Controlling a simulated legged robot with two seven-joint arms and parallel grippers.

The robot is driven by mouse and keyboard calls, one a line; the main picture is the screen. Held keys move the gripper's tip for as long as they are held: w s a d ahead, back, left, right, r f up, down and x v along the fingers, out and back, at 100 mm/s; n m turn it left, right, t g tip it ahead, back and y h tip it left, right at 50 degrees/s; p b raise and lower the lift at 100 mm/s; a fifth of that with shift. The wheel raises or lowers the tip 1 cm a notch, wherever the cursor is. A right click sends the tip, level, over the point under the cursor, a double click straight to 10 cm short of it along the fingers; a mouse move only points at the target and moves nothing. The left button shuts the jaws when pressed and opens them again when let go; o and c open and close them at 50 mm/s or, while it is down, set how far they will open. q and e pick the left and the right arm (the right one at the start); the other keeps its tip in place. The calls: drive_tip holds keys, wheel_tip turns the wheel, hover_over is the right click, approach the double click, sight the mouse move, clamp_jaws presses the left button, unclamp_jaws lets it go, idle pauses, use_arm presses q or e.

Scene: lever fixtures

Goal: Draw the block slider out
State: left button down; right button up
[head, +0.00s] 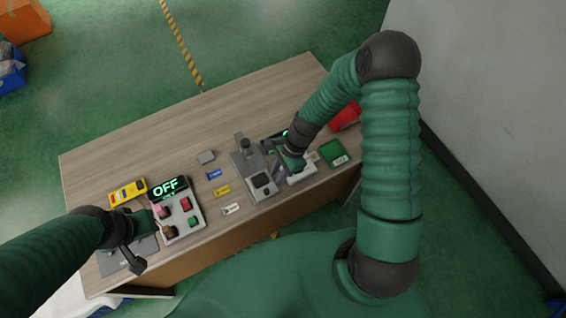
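A grey metal fixture (246,162) with an upright knob and a dark square on its face stands near the middle of the table. A white fixture (302,175) sits to its right, partly hidden by my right arm. I cannot tell which part is the block slider. My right gripper (276,157) is low between the two fixtures. Its fingers are small and dark, and I cannot tell whether they touch anything. My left gripper (130,254) is over a grey plate (110,262) at the table's front left corner. Its opening is unclear.
Small blue (214,175), yellow (222,191) and white (231,209) pieces lie mid-table. A green box (334,153) is right. The table's back is clear.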

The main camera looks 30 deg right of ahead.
drive_tip(key=v, duration=0.7)
drive_tip(key=shift+r, duration=0.15)
drive_tip(key=s+r+n+t+h+b, duration=0.2)
drive_tip(key=s+r+n, duration=0.4)
drive_tip(key=n, duration=1.1)
drive_tip(key=h+b, duration=0.1)
drive_tip(key=h, duration=0.1)
drive_tip(key=shift+s+n+t+h, duration=0.2)
drive_tip(key=shift+n+t+h, duration=0.1)
drive_tip(key=shift+t, duration=0.1)
drive_tip(key=shift+s+r, duration=0.1)
drive_tip(key=shift+r, duration=0.1)
